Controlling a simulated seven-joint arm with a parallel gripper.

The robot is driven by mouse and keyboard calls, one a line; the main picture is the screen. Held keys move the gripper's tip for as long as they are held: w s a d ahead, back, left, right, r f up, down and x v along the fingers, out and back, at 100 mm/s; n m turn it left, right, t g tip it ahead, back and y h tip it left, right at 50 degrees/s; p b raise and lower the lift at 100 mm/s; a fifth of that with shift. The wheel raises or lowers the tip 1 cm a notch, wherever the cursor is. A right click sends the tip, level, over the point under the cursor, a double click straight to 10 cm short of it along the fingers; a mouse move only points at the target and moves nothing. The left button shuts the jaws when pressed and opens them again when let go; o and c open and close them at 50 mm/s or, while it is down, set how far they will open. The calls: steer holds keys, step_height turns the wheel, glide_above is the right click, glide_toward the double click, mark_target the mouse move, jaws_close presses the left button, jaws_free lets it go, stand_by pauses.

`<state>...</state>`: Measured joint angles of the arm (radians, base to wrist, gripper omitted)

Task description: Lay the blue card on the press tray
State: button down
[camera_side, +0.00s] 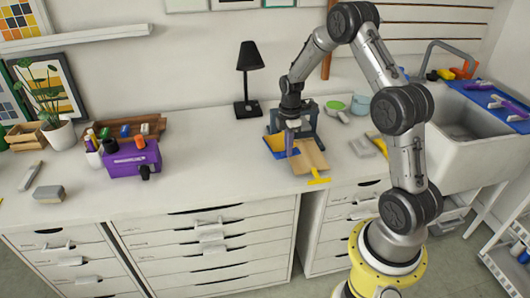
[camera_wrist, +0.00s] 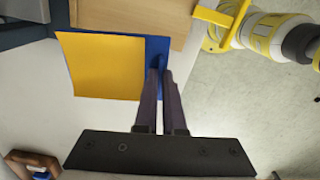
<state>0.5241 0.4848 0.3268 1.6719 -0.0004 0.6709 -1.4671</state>
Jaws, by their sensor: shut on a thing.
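In the side view the blue card (camera_side: 279,154) is left of the wooden press tray (camera_side: 309,157), which also shows at the top of the wrist view (camera_wrist: 125,14). My gripper (camera_side: 291,150) is shut on the blue card's edge; its dark fingers (camera_wrist: 162,76) are close together. The fingers partly hide that edge. Whether the card touches the tray is unclear.
The blue-grey press frame (camera_side: 307,113) stands behind the tray. A yellow handle (camera_side: 318,182) sticks out at the tray's front. A black lamp (camera_side: 248,80) stands behind left, and a grey block (camera_side: 363,147) lies right. The counter left of the card is clear toward the purple box (camera_side: 130,161).

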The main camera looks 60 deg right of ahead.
steer(key=r+m, duration=0.2)
glide_above(310, 164)
steer(key=shift+a+f, duration=0.1)
steer(key=shift+f, duration=0.05)
steer(key=shift+f, duration=3.05)
steer(key=shift+f, duration=0.4)
